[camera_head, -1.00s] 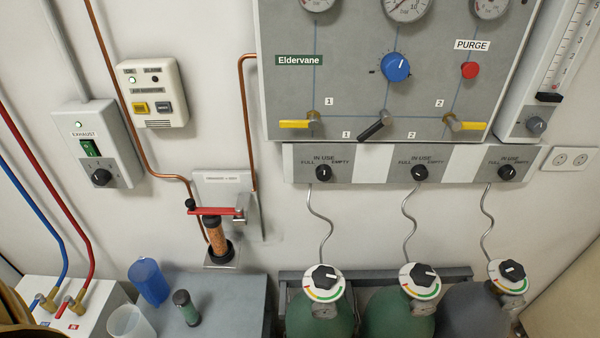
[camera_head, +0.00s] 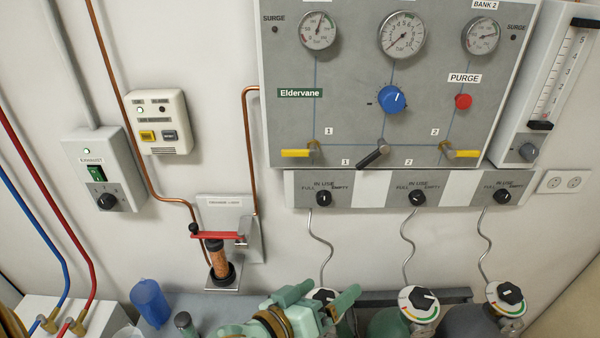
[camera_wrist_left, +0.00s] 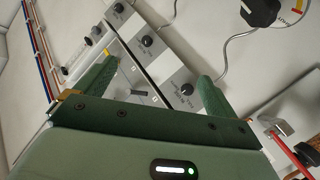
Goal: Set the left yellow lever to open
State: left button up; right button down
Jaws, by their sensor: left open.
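The left yellow lever (camera_head: 296,153) is at the lower left of the grey gas panel (camera_head: 350,110), near a label 1. It lies level, its handle pointing left from the brass pivot. My left gripper (camera_head: 328,294) is at the bottom of the head view, well below the lever and apart from it. In the left wrist view the fingers of my left gripper (camera_wrist_left: 157,68) stand apart with nothing held between them. My right gripper is not in view.
A black lever (camera_head: 372,157) and a right yellow lever (camera_head: 462,154) sit on the same panel. Below are the selector knobs (camera_head: 323,198). A red-handled cartridge holder (camera_head: 218,236) is on the wall at left. Gas cylinders (camera_head: 388,324) stand below; the wall between is mostly clear.

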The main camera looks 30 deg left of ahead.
pick_arm(q)
notch_tip(320, 180, up, 7)
jog(key=w+d+n+t+h, duration=0.1)
jog(key=w+d+n+t, duration=0.1)
jog(key=n+t, duration=0.5)
jog(key=n+g+y, duration=0.1)
jog(key=n+y, duration=1.5)
jog(key=n, duration=1.5)
send_near(300, 152)
jog(key=p+x, duration=0.4)
jog(key=x, duration=0.3)
jog(key=shift+r, duration=0.15)
jog(key=shift+w+a+r+p, duration=0.1)
jog(key=shift+w+a+p, duration=0.2)
jog(key=shift+w, duration=0.2)
jog(key=c, duration=1.4)
